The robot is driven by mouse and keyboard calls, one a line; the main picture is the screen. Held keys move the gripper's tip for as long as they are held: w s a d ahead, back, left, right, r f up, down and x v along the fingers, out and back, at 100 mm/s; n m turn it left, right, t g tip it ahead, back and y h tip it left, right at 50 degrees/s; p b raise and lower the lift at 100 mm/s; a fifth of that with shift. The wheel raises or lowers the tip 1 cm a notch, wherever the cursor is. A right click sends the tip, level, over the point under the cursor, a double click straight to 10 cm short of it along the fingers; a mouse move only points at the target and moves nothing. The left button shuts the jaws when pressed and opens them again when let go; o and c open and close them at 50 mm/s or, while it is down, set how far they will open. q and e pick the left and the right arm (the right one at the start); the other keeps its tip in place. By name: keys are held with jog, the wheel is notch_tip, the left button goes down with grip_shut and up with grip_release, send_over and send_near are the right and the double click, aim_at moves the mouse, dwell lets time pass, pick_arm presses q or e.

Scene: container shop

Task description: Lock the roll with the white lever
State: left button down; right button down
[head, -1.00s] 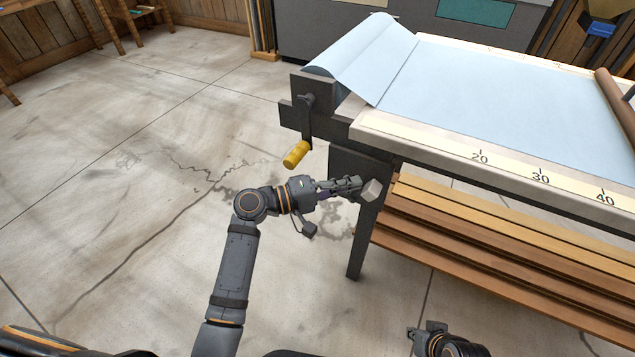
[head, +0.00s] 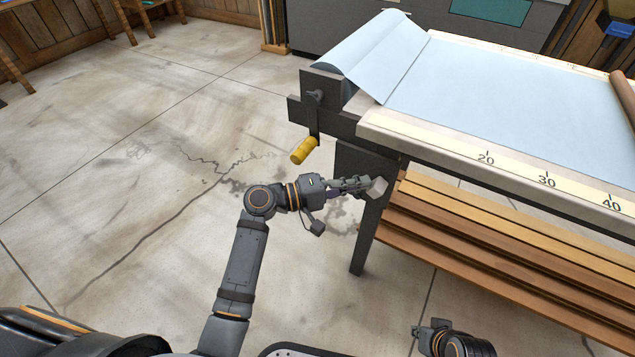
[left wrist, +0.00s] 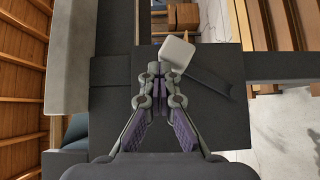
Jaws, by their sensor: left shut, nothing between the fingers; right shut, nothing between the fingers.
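The white lever's pale block-shaped knob (head: 378,188) is beside the dark leg at the table's near left corner. In the left wrist view the knob (left wrist: 177,53) sits tilted by a dark lever arm (left wrist: 210,83) on a dark plate. My left gripper (head: 365,184) is shut and empty, its fingertips right at the knob; contact cannot be told for sure. The light blue roll (head: 362,48) lies across the table's left end, its sheet spread to the right. My right gripper (head: 416,331) is shut and empty, low at the bottom edge, away from the lever.
A crank with a yellow handle (head: 304,151) hangs from the roll's end bracket, above my left gripper. The table edge carries a ruler strip (head: 516,170). Wooden boards (head: 470,230) are stacked under the table.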

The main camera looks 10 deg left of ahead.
pick_arm(q)
jog(key=v, duration=1.1)
jog(key=shift+s+a, duration=0.15)
jog(key=shift+a, duration=0.2)
